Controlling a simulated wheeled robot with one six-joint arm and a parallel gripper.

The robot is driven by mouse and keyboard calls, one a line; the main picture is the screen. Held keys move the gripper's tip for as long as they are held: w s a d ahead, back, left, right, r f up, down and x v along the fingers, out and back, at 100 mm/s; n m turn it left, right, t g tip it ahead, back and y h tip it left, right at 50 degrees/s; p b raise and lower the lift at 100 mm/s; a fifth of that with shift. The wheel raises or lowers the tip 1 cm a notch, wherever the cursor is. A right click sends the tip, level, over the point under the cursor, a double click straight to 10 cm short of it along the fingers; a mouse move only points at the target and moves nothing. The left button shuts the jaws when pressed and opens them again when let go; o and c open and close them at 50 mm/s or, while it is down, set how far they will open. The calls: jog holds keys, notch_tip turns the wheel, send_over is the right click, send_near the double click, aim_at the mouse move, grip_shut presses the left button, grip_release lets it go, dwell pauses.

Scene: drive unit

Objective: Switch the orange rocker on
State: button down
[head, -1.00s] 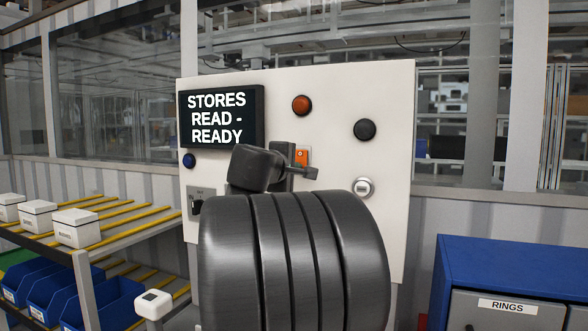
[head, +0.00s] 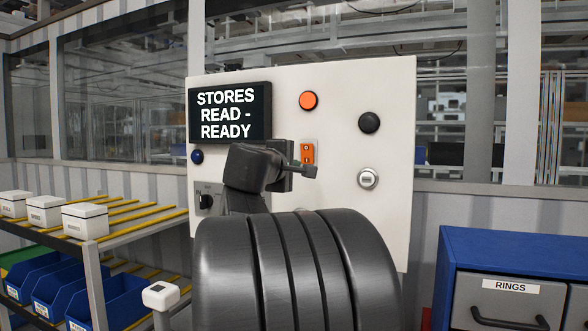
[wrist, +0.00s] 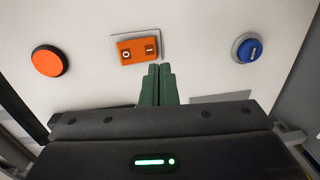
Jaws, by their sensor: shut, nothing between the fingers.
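The orange rocker (head: 308,153) sits on the pale panel (head: 390,110), just above my gripper (head: 309,172) in the head view. In the wrist view the orange rocker (wrist: 138,49) shows an O at its left end and an I at its right end. My gripper (wrist: 159,70) is shut and empty, its green fingertips just below the I end. Whether they touch the rocker, and which end is pressed in, I cannot tell. A round orange lamp or button (head: 308,100) above the rocker looks bright.
The panel also carries a display (head: 230,112), a black button (head: 369,122), a key switch (head: 368,178) and a selector (head: 206,199). The wrist view shows a blue button (wrist: 249,50). A shelf of white boxes (head: 84,221) stands left, a blue cabinet (head: 520,250) right.

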jog(key=s+a+f+b, duration=0.1)
jog(key=s+a, duration=0.2)
jog(key=s, duration=0.4)
jog(key=shift+s+f+b, duration=0.2)
jog(key=shift+s+b, duration=0.15)
jog(key=shift+w, duration=0.1)
